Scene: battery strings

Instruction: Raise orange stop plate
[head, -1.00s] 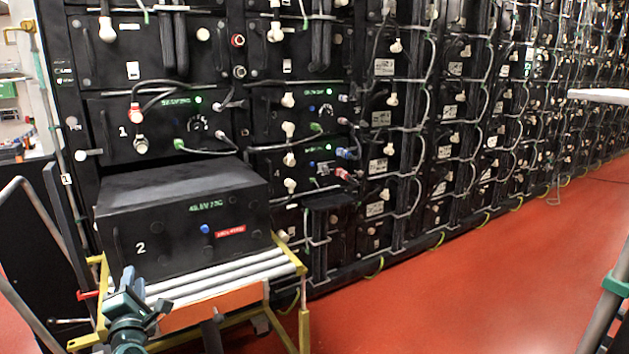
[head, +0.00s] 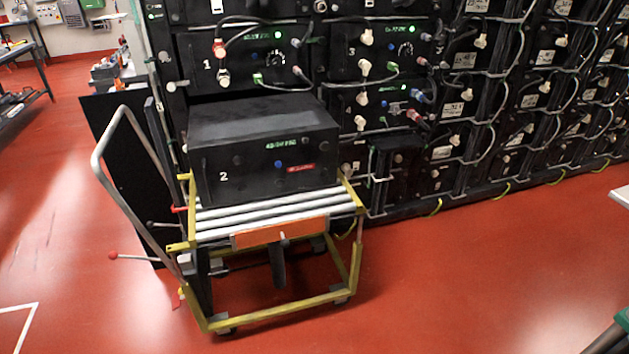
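The orange stop plate (head: 280,233) is at the front edge of the yellow cart's roller top, below the front roller in the picture. It looks slightly slanted, its right end higher. A dark handle (head: 278,263) hangs down at its middle. Whether the plate stands above the roller tops is hard to tell. The black battery module marked 2 (head: 245,178) rests on the white rollers (head: 225,221), behind the plate. Neither gripper shows now; nothing visible touches the plate or handle.
The yellow cart (head: 275,312) stands against the black battery rack (head: 480,110). Its grey push handle (head: 98,160) and a red-knobbed lever (head: 113,255) stick out left. Red floor is clear in front. A pale surface (head: 621,195) and a green part (head: 622,320) edge in at right.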

